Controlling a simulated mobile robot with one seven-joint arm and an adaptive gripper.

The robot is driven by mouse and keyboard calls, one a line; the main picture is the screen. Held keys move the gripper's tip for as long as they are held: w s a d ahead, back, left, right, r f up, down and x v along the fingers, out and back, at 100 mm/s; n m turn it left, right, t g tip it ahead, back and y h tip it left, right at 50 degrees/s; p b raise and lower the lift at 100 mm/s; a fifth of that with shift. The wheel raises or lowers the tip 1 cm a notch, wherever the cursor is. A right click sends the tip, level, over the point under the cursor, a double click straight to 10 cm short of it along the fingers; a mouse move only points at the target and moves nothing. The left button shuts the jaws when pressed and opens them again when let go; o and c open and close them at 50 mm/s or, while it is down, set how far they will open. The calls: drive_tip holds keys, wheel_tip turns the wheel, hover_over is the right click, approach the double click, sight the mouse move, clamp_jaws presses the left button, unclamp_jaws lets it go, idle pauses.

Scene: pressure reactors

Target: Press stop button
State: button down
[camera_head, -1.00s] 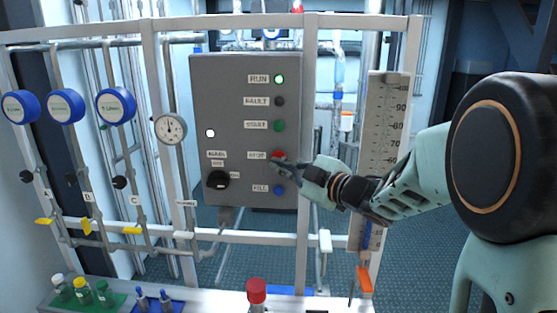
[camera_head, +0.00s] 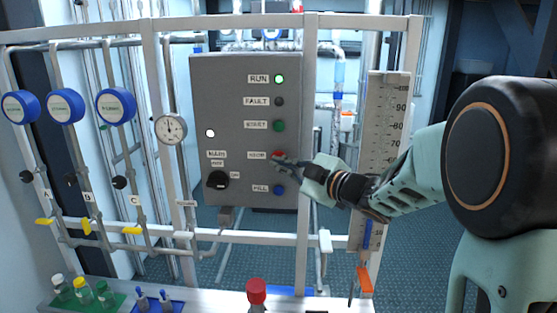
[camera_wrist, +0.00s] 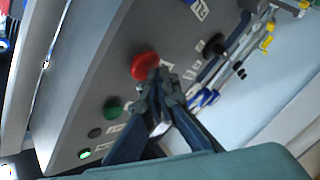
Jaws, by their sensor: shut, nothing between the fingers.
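In the wrist view the red button (camera_wrist: 145,66) shows right beside the fingertips (camera_wrist: 156,78). I cannot tell whether they touch it. The run lamp (camera_head: 279,79) is lit green; the fault lamp (camera_head: 279,101) is dark.
A black main knob (camera_head: 218,180) and a white lit lamp (camera_head: 210,133) are on the box's left side. A white frame post (camera_head: 307,120) stands at the box's right edge. A scale plate (camera_head: 384,130) stands behind my arm.

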drive_tip(key=shift+w, duration=0.5)
idle(0.4)
drive_tip(key=shift+s, duration=0.15)
drive_tip(key=shift+s+b, duration=0.35)
drive_tip(key=shift+s, duration=0.45)
drive_tip(key=s+b, duration=0.1)
drive_tip(key=s, duration=0.4)
idle(0.3)
drive_tip(key=shift+f, duration=0.1)
idle(0.4)
